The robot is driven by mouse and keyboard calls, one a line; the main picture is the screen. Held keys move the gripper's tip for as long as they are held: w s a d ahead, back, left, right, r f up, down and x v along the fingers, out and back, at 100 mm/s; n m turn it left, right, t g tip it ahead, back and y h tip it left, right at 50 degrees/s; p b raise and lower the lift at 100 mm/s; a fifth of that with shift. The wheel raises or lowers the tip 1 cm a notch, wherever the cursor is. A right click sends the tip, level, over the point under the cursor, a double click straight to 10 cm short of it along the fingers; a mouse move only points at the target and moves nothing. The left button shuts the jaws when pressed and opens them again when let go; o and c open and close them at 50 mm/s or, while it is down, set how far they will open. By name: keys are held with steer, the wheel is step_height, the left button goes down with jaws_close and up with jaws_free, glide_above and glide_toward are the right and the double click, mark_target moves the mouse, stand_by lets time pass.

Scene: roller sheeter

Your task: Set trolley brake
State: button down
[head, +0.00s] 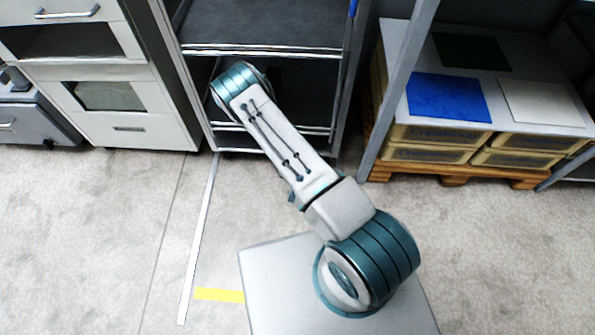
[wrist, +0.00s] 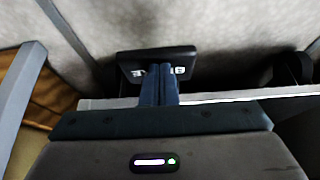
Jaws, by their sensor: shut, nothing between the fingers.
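The trolley (head: 262,50) stands at the top centre of the head view, with a grey frame and dark shelves. My arm reaches to its lower part, and my gripper is hidden there. In the wrist view my gripper (wrist: 159,72) is shut, its two dark blue fingers together and empty. The fingertips overlap a black, flat brake pedal (wrist: 128,66) with small white markings, low by the floor. I cannot tell whether they touch it. The trolley's pale lower edge (wrist: 215,97) runs just beside the fingers.
A white cabinet (head: 125,130) stands left of the trolley. At right, a shelf post (head: 400,85) stands before yellowish boxes (head: 430,154) on a wooden pallet (head: 455,172). Yellow tape (head: 219,295) marks the grey floor, which is open in front. A dark round shape (wrist: 291,68), perhaps a wheel, is at right.

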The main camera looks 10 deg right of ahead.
steer(key=shift+s+f+t, duration=0.2)
steer(key=shift+f+t, duration=0.2)
steer(key=shift+f, duration=0.2)
steer(key=shift+s+a+f+b, duration=0.1)
steer(key=shift+s+f+b, duration=0.1)
steer(key=shift+f+b, duration=0.7)
steer(key=shift+f, duration=0.1)
steer(key=p+v, duration=0.6)
steer(key=v, duration=0.7)
steer(key=shift+s+a+p, duration=0.35)
steer(key=shift+s+p, duration=0.05)
steer(key=shift+s, duration=0.15)
